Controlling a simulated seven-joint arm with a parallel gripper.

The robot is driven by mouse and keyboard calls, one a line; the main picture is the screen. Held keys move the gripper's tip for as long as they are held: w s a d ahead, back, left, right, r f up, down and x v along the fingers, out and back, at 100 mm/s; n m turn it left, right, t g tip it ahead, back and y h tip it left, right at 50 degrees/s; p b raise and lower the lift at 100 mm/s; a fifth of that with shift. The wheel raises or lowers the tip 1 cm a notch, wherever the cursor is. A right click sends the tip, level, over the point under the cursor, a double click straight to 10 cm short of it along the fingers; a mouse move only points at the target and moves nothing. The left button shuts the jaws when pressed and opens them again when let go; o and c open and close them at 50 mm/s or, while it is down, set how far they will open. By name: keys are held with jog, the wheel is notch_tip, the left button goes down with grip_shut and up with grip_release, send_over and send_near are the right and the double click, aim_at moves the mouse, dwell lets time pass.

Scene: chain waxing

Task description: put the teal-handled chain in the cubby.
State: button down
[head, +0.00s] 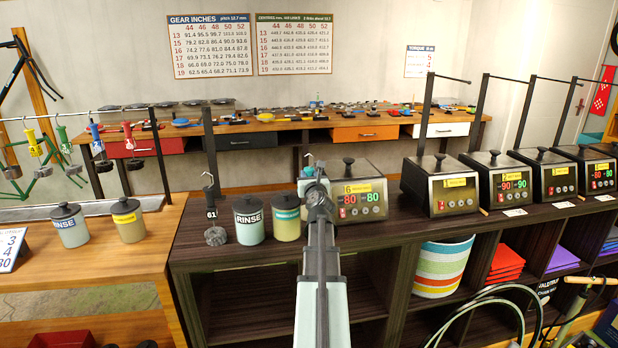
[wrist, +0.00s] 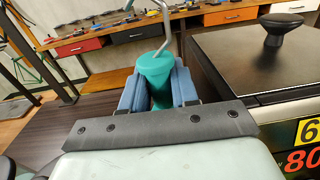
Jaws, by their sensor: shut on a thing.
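The handle is mostly hidden by my arm in the head view. The chain itself cannot be made out in either view. The dark shelf unit under the counter has open cubbies. The left cubby (head: 240,305) looks mostly empty; the next to the right holds a striped basket (head: 442,265).
Several waxing machines (head: 440,186) line the counter's right. Red cloths (head: 506,264) fill another cubby. Coloured handles (head: 97,138) hang from a rail at left.

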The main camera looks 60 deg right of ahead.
jog(key=shift+f, duration=0.15)
jog(key=c, duration=0.8)
grip_release()
jog(key=shift+c, duration=0.2)
jog(key=shift+s+a, duration=0.2)
jog(key=shift+a, duration=0.05)
jog(key=v, duration=1.1)
jog(key=shift+s+a, duration=0.1)
jog(key=shift+s, duration=0.05)
jog(key=shift+c, duration=0.4)
